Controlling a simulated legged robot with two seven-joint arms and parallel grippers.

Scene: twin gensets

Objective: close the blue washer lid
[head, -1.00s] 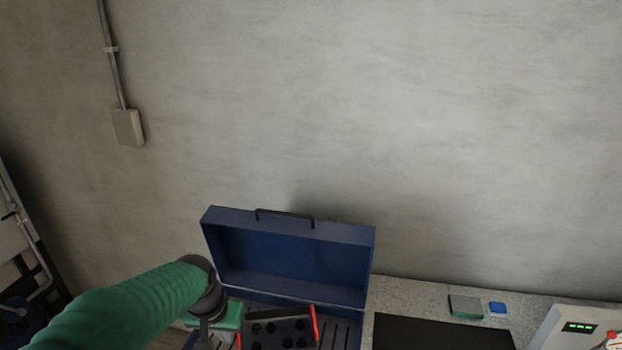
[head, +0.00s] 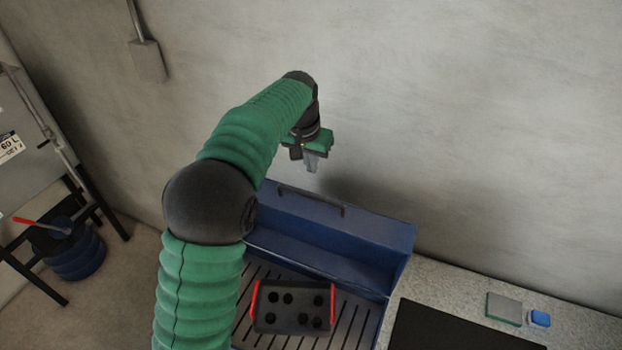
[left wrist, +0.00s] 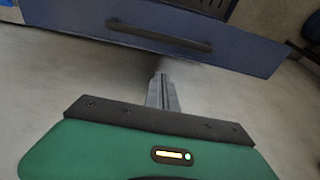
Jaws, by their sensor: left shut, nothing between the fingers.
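The blue washer lid (head: 330,237) stands open at the back of the blue washer, near the wall, with a black handle (head: 310,200) along its upper edge. In the left wrist view the lid (left wrist: 235,45) spans the top, with its handle (left wrist: 160,36) facing the camera. My left gripper (head: 312,165) is raised above and behind the lid's upper edge, by the wall. Its fingers are shut and empty, apart from the handle in the left wrist view (left wrist: 163,80). My right gripper is not in view.
A black tray with red ends (head: 292,308) and round holes sits on the washer's slotted deck. To the right is a speckled counter (head: 450,280) with a black mat (head: 450,330), a grey-green pad (head: 503,309) and a blue block (head: 540,318). A blue bucket (head: 75,255) stands at left.

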